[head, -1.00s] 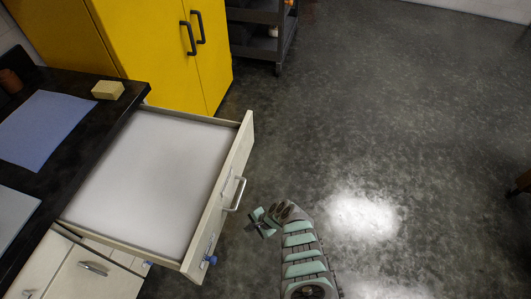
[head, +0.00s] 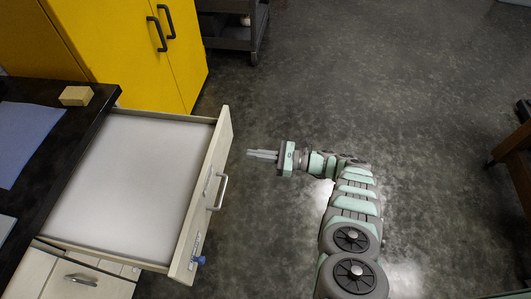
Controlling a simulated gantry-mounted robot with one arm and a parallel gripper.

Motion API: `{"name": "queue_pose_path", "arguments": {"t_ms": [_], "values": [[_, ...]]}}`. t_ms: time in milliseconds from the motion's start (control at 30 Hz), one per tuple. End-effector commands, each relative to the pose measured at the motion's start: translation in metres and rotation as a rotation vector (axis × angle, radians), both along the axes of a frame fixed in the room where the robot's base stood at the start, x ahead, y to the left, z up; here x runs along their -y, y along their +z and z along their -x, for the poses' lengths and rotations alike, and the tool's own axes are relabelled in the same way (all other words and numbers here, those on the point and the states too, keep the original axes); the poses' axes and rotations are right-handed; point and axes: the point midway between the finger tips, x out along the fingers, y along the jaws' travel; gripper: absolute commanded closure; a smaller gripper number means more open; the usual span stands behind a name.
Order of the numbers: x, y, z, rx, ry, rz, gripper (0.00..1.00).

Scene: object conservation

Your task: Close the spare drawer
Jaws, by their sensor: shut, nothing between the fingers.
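The spare drawer (head: 205,190) is pulled out from under the black counter, with its cream front facing right and a metal bar handle (head: 219,192) on it. The inside of the drawer shows a bare white bottom (head: 130,185). A small blue knob-like piece (head: 199,260) sticks out low on the front near its near end. My gripper (head: 250,155) is shut and empty. It points left toward the drawer front, right of it and a little beyond the handle, with a visible gap between.
The black counter (head: 85,125) at left holds a yellowish block (head: 76,96) and a blue sheet (head: 22,140). A yellow cabinet (head: 120,50) stands behind the drawer, and a dark cart (head: 235,30) beside it. Open grey floor (head: 400,80) lies right of the drawer.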

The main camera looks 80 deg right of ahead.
Motion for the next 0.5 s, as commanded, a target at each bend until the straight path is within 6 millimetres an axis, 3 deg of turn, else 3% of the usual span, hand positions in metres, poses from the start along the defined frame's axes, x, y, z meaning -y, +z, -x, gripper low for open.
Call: {"name": "queue_pose_path", "arguments": {"t_ms": [100,300,500], "values": [[-0.003,0.001,-0.026,-0.002,0.0,0.0,1.0],[-0.006,0.0,-0.06,-0.001,0.0,0.0,1.0],[-0.007,-0.001,-0.076,-0.003,-0.002,0.002,1.0]]}}
